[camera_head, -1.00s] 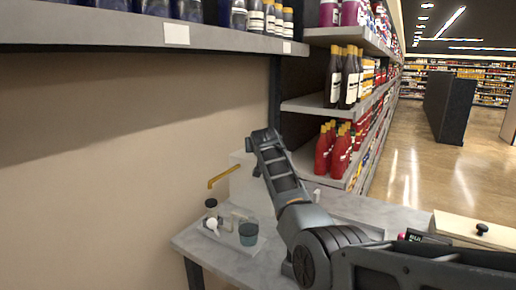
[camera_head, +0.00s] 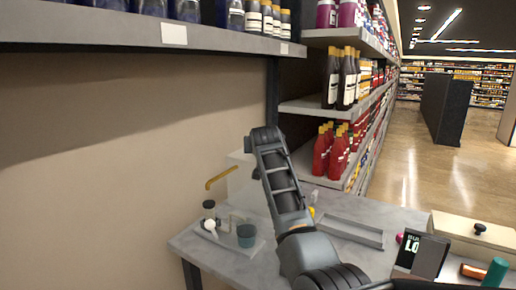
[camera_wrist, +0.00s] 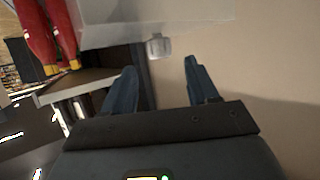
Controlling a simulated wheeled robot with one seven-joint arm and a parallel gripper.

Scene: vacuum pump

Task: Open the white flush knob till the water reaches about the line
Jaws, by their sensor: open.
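In the wrist view my gripper (camera_wrist: 160,66) is open, with nothing between its two dark fingers. A small white knob-like part (camera_wrist: 159,46) shows just beyond the fingertips, apart from them. It sits at the edge of a pale, translucent tank (camera_wrist: 150,15). In the head view my arm hides the gripper and part of the pale tank (camera_head: 240,170). A brass-coloured spout (camera_head: 220,179) juts left from the tank. Below it stand a dark-capped jar (camera_head: 209,209) and a teal cup (camera_head: 247,240). I cannot make out a water level or a line.
The grey table (camera_head: 200,250) carries an empty shallow tray (camera_head: 350,232), a black lettered sign (camera_head: 425,255), a wooden box (camera_head: 470,232) and a green cylinder (camera_head: 495,271). Shelves with red bottles (camera_head: 335,150) stand behind. A beige wall (camera_head: 110,160) is at the left.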

